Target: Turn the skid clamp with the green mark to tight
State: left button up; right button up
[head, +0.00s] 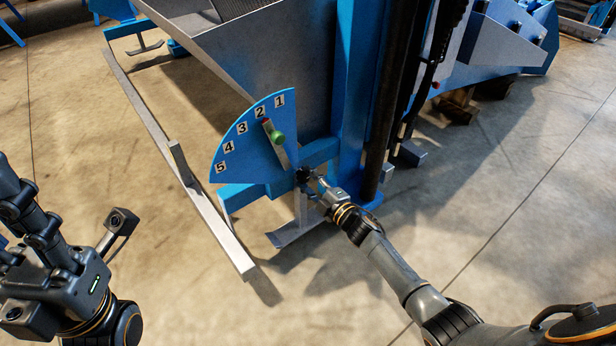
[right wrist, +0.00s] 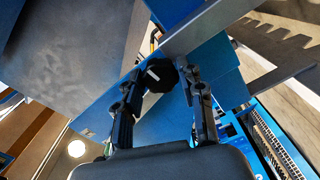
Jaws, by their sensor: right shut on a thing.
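The skid clamp is a black knob (right wrist: 160,74) with a white bar on its face, seen in the right wrist view. My right gripper (right wrist: 164,80) is shut on it, one finger on each side. In the head view my right gripper (head: 306,178) is at the lower right corner of the blue numbered plate (head: 236,168), and the knob is mostly hidden. I cannot make out a green mark on the clamp. My left gripper (head: 40,215) is at the left edge, away from the machine, its fingertips partly cut off.
A grey skid foot (head: 295,232) stands below. A blue upright (head: 355,100) rises to the right. Bare concrete floor (head: 110,170) lies between the machine and my left arm.

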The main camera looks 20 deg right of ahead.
jog(key=shift+d+f+m, duration=0.1)
jog(key=shift+m, duration=0.6)
jog(key=o, duration=1.2)
jog(key=shift+s, duration=0.1)
jog(key=v, duration=1.2)
